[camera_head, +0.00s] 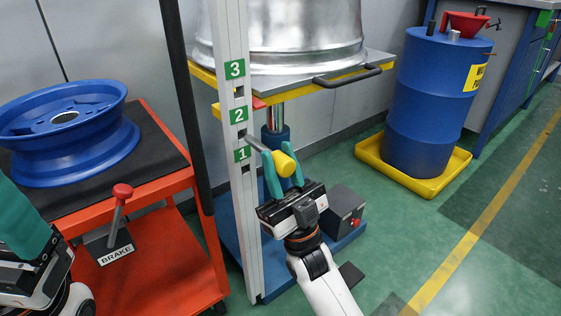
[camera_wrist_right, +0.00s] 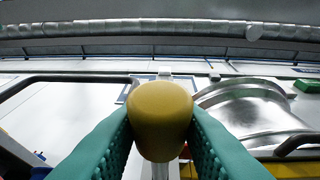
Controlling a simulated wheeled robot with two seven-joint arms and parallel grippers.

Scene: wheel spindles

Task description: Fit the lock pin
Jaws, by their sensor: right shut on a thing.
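The lock pin (camera_head: 258,146) has a yellow knob (camera_head: 285,163) and a thin grey shaft. My right gripper (camera_head: 283,168) is shut on the knob, which also shows between its teal fingers in the right wrist view (camera_wrist_right: 161,118). The shaft points up and left toward the upright slotted post (camera_head: 238,190). Its tip is at the post between green labels 2 (camera_head: 239,115) and 1 (camera_head: 242,154). I cannot tell whether the tip is inside a hole. My left gripper (camera_head: 22,225) is partly in view at the lower left; its fingertips do not show clearly.
A silver wheel (camera_head: 300,30) stands on the yellow-edged lift table (camera_head: 300,88) with a black handle. A red cart (camera_head: 190,270) holds a blue rim (camera_head: 65,130) and a brake lever (camera_head: 119,210). A blue drum (camera_head: 435,95) stands in a yellow tray (camera_head: 420,182). The right floor is clear.

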